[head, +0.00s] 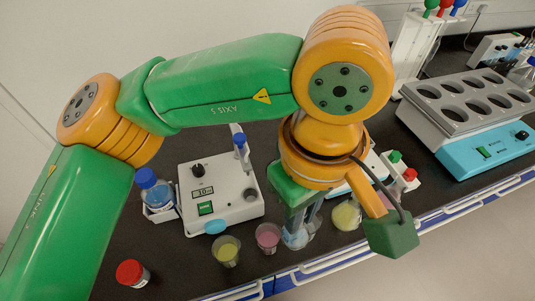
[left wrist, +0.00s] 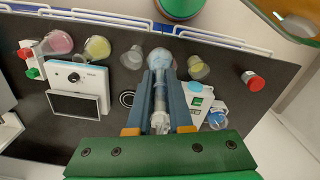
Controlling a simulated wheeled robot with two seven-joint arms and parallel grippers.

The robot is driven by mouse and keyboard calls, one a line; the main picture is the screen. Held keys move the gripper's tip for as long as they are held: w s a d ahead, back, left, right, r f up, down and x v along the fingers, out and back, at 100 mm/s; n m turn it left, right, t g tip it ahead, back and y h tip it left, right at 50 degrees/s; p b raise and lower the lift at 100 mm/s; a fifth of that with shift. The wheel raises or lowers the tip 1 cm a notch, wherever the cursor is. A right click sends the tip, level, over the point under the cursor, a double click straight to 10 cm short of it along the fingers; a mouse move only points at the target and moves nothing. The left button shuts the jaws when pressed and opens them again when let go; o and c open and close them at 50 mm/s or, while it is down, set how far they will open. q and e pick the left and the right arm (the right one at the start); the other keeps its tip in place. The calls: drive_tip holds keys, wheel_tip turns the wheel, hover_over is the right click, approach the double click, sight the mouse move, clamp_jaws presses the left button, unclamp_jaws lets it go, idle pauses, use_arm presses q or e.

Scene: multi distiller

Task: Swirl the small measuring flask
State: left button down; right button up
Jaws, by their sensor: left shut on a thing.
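The small measuring flask (head: 297,239) has a round bottom with pale blue liquid and a long clear neck. In the head view it hangs below my left gripper (head: 298,218), just right of the pink beaker. In the left wrist view the flask's blue bulb (left wrist: 160,58) shows beyond the fingertips, and my left gripper (left wrist: 160,85) is shut on its neck. The flask looks about upright in the head view. Whether its bottom touches the table I cannot tell. My right gripper is in neither view.
A yellow beaker (head: 227,251) and a pink beaker (head: 268,238) stand left of the flask, a yellow flask (head: 347,215) right. Behind are a white stirrer device (head: 220,190) and a blue-capped bottle (head: 155,190). A red-capped jar (head: 132,273) stands front left. A block heater (head: 470,105) is far right.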

use_arm(q)
drive_tip(key=w+a+b, duration=0.3)
drive_tip(key=w+a, duration=0.1)
drive_tip(key=a, duration=0.1)
drive_tip(key=s+d, duration=0.1)
drive_tip(key=s+d+p, duration=0.1)
drive_tip(key=s, duration=0.1)
drive_tip(key=s+d+p, duration=0.1)
drive_tip(key=s, duration=0.1)
drive_tip(key=shift+d+r, duration=0.2)
drive_tip(key=shift+r, duration=0.2)
drive_tip(key=w+d+p, duration=0.2)
drive_tip(key=shift+w+d, duration=0.25)
drive_tip(key=shift+w, duration=0.05)
drive_tip(key=shift+w+a+f, duration=0.2)
drive_tip(key=shift+w+a, duration=0.1)
drive_tip(key=shift+w, duration=0.25)
drive_tip(key=shift+w+a+f, duration=0.15)
drive_tip(key=shift+w+a, duration=0.1)
drive_tip(key=shift+w, duration=0.3)
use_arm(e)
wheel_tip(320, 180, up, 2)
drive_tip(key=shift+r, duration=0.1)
use_arm(q)
drive_tip(key=shift+d, duration=0.1)
